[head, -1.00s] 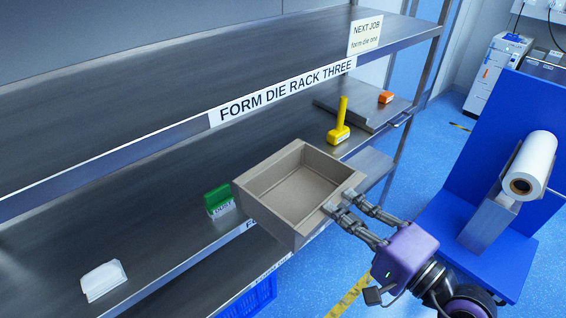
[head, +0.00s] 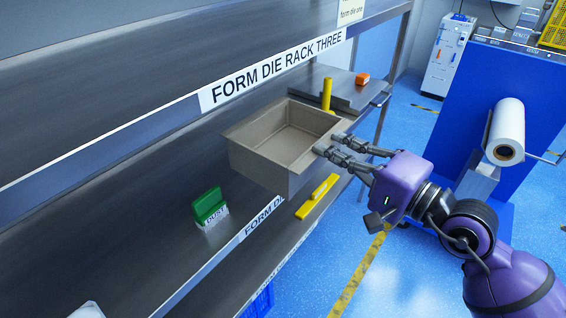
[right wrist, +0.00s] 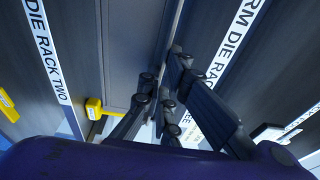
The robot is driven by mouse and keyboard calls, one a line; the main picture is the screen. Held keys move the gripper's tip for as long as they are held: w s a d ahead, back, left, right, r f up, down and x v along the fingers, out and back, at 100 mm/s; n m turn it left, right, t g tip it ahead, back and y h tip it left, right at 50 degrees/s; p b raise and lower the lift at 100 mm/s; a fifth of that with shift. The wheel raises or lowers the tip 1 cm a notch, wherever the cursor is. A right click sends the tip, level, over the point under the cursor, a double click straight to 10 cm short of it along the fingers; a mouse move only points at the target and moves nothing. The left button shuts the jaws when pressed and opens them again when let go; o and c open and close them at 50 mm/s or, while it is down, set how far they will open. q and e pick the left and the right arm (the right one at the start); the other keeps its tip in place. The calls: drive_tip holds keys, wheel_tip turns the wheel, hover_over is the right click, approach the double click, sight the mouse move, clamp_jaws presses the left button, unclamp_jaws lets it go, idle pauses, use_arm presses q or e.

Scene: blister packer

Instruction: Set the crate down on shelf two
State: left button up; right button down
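The beige open crate (head: 262,156) is empty and roughly level in the head view. It overlaps the front part of the middle shelf (head: 165,205); I cannot tell whether its base touches the shelf. That shelf's edge label is partly hidden by the crate in the head view; a label reading "DIE RACK TWO" (right wrist: 47,50) shows in the right wrist view. My right gripper (head: 333,145) is shut on the crate's near-right wall, which shows edge-on between the fingers in the right wrist view (right wrist: 165,95). My left gripper is not in view.
A yellow bar (head: 316,196) lies below the crate, apparently on a lower shelf. The upper shelf (head: 130,140) overhangs.

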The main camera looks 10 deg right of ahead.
sight(306, 145)
drive_tip(key=w+f, duration=0.1)
drive_tip(key=w, duration=0.1)
drive_tip(key=w+f, duration=0.1)
drive_tip(key=w, duration=0.2)
drive_tip(key=w+a+f, duration=0.1)
drive_tip(key=w, duration=0.2)
drive_tip(key=shift+w+a+f, duration=0.1)
drive_tip(key=shift+w+f, duration=0.05)
drive_tip(key=w+f, duration=0.1)
drive_tip(key=f, duration=0.1)
drive_tip(key=w+f+b, duration=0.1)
drive_tip(key=w+f, duration=0.1)
drive_tip(key=shift+w+a+f, duration=0.2)
drive_tip(key=shift+f, duration=0.05)
drive_tip(key=shift+w+f+b, duration=0.3)
drive_tip(key=shift+w+f, duration=0.15)
use_arm(q)
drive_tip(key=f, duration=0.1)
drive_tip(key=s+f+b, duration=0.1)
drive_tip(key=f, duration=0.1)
drive_tip(key=shift+b, duration=0.3)
use_arm(e)
drive_tip(key=f, duration=0.3)
drive_tip(key=shift+w+a+f, duration=0.1)
drive_tip(key=shift+w+f, duration=0.25)
drive_tip(key=shift+f, duration=0.05)
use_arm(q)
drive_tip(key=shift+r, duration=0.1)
use_arm(e)
drive_tip(key=shift+f, duration=0.1)
